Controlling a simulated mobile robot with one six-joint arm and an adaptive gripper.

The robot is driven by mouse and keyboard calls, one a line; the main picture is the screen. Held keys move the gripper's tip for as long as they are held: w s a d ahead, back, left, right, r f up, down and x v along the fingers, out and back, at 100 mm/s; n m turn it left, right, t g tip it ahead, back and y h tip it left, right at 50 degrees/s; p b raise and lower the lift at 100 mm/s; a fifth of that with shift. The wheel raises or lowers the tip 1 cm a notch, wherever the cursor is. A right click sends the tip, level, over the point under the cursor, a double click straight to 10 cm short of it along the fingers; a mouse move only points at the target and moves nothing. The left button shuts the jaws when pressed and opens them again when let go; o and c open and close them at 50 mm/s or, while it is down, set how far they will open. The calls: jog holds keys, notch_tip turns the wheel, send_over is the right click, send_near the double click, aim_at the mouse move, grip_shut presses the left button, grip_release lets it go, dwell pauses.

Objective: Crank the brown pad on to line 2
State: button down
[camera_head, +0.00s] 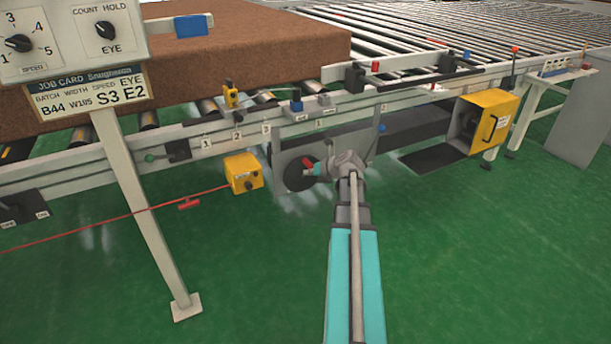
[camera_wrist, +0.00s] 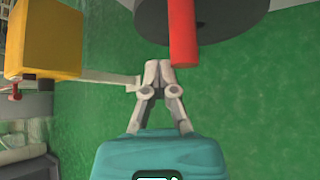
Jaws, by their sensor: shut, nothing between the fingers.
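The brown pad (camera_head: 200,60) lies on the conveyor rollers at the left, its right end near the middle of the picture. A dark round crank wheel (camera_head: 296,180) with a red handle (camera_head: 309,164) sits on a grey panel below the rail. The wrist view also shows the wheel (camera_wrist: 235,18) and its red handle (camera_wrist: 183,35). My gripper (camera_head: 318,170) is at the wheel. In the wrist view my gripper (camera_wrist: 158,66) has its fingertips together and empty, just below the handle's end. Small number tags stand along the rail, including a 2 (camera_head: 237,135) and another 2 (camera_head: 383,107).
A yellow box (camera_head: 243,173) with a red pull cord (camera_head: 110,222) is left of the wheel. A control post (camera_head: 150,215) stands at the front left. A larger yellow box (camera_head: 490,120) is at the right. Empty rollers (camera_head: 440,40) extend beyond the pad. Green floor is clear in front.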

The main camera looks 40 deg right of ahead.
jog(key=shift+s+d+m+t+y+b, duration=0.2)
jog(key=shift+d+m+t+y+b, duration=0.2)
jog(key=shift+d+m+y+b, duration=0.3)
jog(key=shift+s+d+m+t+y+b, duration=0.15)
jog(key=shift+d+m+t+y+b, duration=0.25)
jog(key=shift+d+m+y+b, duration=0.3)
jog(key=shift+r, duration=0.1)
jog(key=shift+w+a+r+p, duration=0.2)
jog(key=shift+a+r+p, duration=0.55)
jog(key=shift+a, duration=0.05)
jog(key=shift+w+a+r+p, duration=0.15)
jog(key=shift+a+r+p, duration=0.55)
jog(key=shift+a+p, duration=0.05)
jog(key=s+d+f+b, duration=0.3)
jog(key=s+f+b, duration=0.1)
jog(key=s, duration=0.4)
jog(key=shift+s+f, duration=0.25)
jog(key=shift+s, duration=0.1)
jog(key=shift+a, duration=0.1)
